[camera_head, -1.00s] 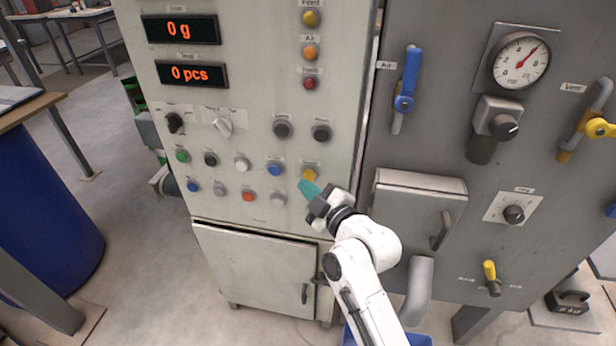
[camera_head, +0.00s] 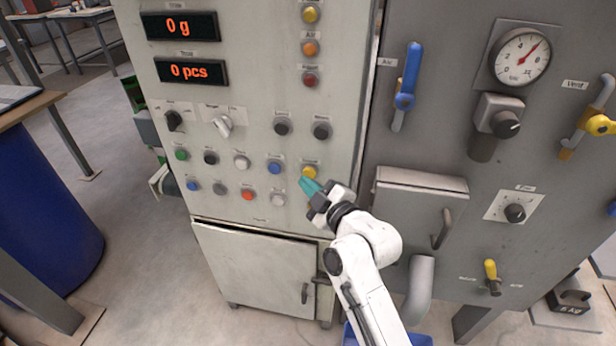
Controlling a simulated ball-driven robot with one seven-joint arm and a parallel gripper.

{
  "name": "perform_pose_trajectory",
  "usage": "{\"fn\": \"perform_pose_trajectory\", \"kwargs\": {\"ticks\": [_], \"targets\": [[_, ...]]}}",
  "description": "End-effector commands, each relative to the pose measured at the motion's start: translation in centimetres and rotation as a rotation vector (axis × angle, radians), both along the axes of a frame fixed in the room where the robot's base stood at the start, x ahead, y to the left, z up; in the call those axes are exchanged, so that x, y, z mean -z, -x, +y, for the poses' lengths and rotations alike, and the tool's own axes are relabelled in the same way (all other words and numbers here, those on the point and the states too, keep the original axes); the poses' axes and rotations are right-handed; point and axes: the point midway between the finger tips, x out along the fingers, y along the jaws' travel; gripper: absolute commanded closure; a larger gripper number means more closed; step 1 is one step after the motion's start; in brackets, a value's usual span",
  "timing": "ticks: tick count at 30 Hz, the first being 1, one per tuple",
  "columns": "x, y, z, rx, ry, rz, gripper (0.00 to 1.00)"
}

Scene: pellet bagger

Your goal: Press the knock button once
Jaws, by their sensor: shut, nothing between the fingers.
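The white control panel (camera_head: 258,60) carries two rows of small coloured push buttons. The labels above them are too small to read, so I cannot tell which one is the knock button. A yellow button (camera_head: 309,172) is at the right end of the upper row. A blue button (camera_head: 274,167) is to its left, and a white button (camera_head: 278,199) is below. My gripper (camera_head: 303,182) is shut and empty, with teal fingertips just below the yellow button. I cannot tell whether the fingertips touch the panel.
Two displays (camera_head: 180,26) read 0 g and 0 pcs. To the right, a grey panel holds a blue lever (camera_head: 407,80), a pressure gauge (camera_head: 521,57) and a grey box (camera_head: 411,212) with a handle. A cabinet door (camera_head: 255,268) is below the buttons.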

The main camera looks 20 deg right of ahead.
Motion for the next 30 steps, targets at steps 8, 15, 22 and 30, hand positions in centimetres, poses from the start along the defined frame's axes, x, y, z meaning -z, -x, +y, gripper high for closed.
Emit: {"fn": "perform_pose_trajectory", "kwargs": {"ticks": [8, 15, 22, 30], "targets": [[-0.04, -0.28, -0.21, 0.0, 0.0, 0.0, 1.0], [-0.01, -0.33, -0.24, 0.0, 0.0, 0.0, 1.0], [0.04, -0.51, -0.37, 0.0, 0.0, 0.0, 1.0], [0.04, -0.75, -0.53, 0.0, 0.001, 0.0, 1.0]]}}
